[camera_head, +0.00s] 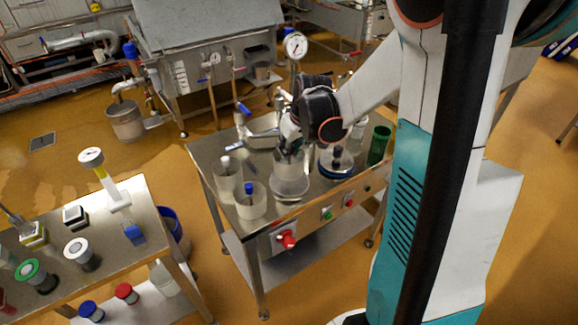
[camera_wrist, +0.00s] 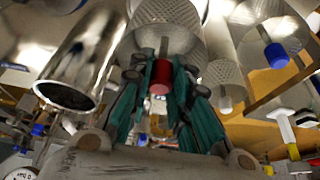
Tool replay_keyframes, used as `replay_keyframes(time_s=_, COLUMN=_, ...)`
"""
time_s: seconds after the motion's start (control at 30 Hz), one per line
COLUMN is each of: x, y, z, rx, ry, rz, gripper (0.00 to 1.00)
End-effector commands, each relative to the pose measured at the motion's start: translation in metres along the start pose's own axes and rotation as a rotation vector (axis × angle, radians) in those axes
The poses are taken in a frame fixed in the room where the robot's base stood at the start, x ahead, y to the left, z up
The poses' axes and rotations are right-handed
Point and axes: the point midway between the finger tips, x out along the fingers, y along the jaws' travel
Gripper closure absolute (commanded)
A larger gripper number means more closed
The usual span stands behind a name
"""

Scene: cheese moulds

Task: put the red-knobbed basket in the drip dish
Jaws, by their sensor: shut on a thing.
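The red-knobbed basket is a pale perforated cup. In the wrist view its red knob (camera_wrist: 160,76) sits between the teal fingers of my gripper (camera_wrist: 158,90), which is shut on it, and its meshed wall (camera_wrist: 165,15) shows beyond. In the head view the basket (camera_head: 289,163) hangs upright under my gripper (camera_head: 288,146), which hides its knob. A pale, wide round vessel (camera_head: 289,188), perhaps the drip dish, shows directly below it on the steel table. I cannot tell whether the basket is inside it or just above it.
A blue-knobbed basket (camera_head: 250,203) and a white-knobbed one (camera_head: 228,178) stand left on the table (camera_head: 271,222). A dark-knobbed pot with a blue band (camera_head: 337,164) and a green cylinder (camera_head: 380,146) stand close on the right. A side bench (camera_head: 140,225) is lower left.

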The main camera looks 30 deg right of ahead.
Motion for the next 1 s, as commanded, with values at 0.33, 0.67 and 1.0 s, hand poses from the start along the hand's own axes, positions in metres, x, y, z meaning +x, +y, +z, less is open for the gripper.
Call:
replay_keyframes(time_s=0.33, x=0.027, y=0.000, z=0.011, rx=0.000, ry=0.000, rz=0.000, gripper=1.00)
replay_keyframes(time_s=0.67, x=0.051, y=0.000, z=0.021, rx=0.000, ry=0.000, rz=0.000, gripper=1.00)
replay_keyframes(time_s=1.0, x=0.054, y=0.000, z=0.022, rx=0.000, ry=0.000, rz=0.000, gripper=0.69)
